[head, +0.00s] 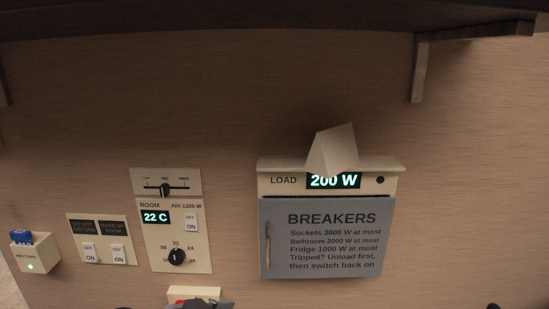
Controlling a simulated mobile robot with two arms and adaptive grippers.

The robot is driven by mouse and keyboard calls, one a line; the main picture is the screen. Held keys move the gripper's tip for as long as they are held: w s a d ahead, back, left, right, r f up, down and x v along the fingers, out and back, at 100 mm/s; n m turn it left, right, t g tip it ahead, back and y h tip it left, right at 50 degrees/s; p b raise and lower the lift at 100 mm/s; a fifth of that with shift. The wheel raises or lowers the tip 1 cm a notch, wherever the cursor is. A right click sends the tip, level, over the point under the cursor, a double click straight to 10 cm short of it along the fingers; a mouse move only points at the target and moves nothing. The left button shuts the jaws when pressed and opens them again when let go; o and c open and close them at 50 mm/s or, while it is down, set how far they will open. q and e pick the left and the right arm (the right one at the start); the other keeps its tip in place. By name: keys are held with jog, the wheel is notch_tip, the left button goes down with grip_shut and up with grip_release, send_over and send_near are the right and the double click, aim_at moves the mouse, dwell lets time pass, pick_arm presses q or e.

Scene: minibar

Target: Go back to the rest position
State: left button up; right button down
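Neither of my grippers can be made out in the head view. Small dark shapes show at the bottom edge, too cut off to identify. The grey breaker door (321,238) is shut on the wall, with a vertical handle at its left side. Above it the load display (333,181) reads 200 W. A pale folded card or wedge (332,150) stands at the top of the breaker box.
A dark shelf (250,18) with a bracket (420,70) overhangs the wall. To the left are the room thermostat (176,235) reading 22 C, a two-switch panel (103,240) and a card holder (35,253) with a blue card. A cream box (194,292) is cut off below.

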pick_arm(q)
jog(key=s+a+f+n+g+y, duration=0.25)
jog(key=s+a+f, duration=0.35)
jog(key=s+f, duration=0.5)
jog(key=s+a+f+n+g+y, duration=0.2)
jog(key=s+a+f+n+y, duration=0.15)
jog(key=s+a+f, duration=0.6)
jog(key=s+d+f+g+b, duration=0.1)
jog(key=d+f, duration=0.1)
jog(key=f, duration=1.2)
jog(key=s+d+f+g, duration=0.1)
jog(key=s+f, duration=0.1)
jog(key=f, duration=1.2)
jog(key=s+a+f+y+b, duration=0.1)
jog(key=s+a+f, duration=0.1)
jog(key=s+f, duration=1.3)
notch_tip(320, 180, down, 2)
jog(key=shift+s+a+f+m+g, duration=0.1)
jog(key=shift+s+a+m+g, duration=0.1)
jog(key=shift+a+m+g, duration=0.15)
pick_arm(e)
jog(key=shift+w+d+f, duration=0.1)
jog(key=shift+d+f, duration=0.1)
jog(key=shift+f, duration=0.95)
